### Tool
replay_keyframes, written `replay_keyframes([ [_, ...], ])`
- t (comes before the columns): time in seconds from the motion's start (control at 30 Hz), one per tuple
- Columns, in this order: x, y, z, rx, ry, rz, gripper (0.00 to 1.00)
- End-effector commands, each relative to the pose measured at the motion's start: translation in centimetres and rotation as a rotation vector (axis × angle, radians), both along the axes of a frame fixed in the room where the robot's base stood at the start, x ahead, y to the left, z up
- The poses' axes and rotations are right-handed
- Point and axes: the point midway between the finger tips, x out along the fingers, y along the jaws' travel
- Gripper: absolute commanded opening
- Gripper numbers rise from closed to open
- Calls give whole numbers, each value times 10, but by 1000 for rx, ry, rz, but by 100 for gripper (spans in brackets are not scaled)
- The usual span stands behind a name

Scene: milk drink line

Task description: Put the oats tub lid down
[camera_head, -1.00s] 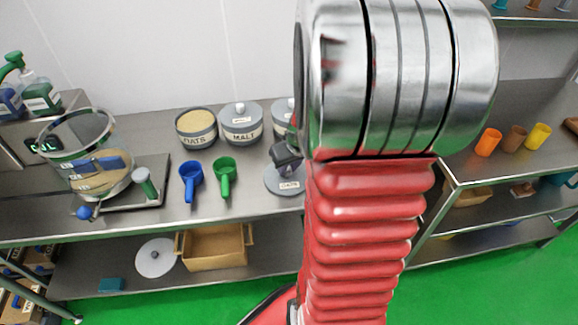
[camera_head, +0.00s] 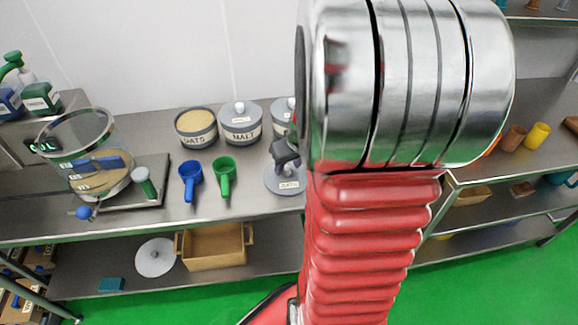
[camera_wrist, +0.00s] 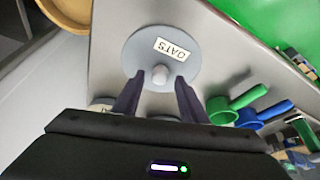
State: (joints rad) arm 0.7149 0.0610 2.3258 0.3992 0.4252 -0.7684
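The oats tub lid (camera_head: 276,184), a grey disc with a knob and an OATS label, lies flat on the steel counter. It fills the upper middle of the wrist view (camera_wrist: 140,45). My gripper (camera_head: 287,165) is just above the lid. In the wrist view its two dark fingers (camera_wrist: 159,82) are spread, with the knob showing between and just beyond their tips, and gaps on both sides. The oats tub (camera_head: 196,140) stands uncovered behind to the left, oats showing. My arm hides the counter to the right of the lid.
The lidded malt tub (camera_head: 240,130) and another lidded tub (camera_head: 281,118) stand behind the lid. A green scoop (camera_head: 225,175) and a blue scoop (camera_head: 190,180) lie to the left. A scale with a clear bowl (camera_head: 85,155) is farther left. Cups (camera_head: 537,135) stand far right.

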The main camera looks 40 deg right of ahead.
Motion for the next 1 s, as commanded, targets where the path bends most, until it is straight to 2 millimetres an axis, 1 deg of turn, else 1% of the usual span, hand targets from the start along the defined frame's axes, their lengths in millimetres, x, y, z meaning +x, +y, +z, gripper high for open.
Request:
replay_keyframes([
  [0.7,-33,9,85,-3,-3,-2,39],
  [0.83,-38,10,95,-3,-1,-2,39],
  [1.0,-40,11,100,0,0,-2,39],
])
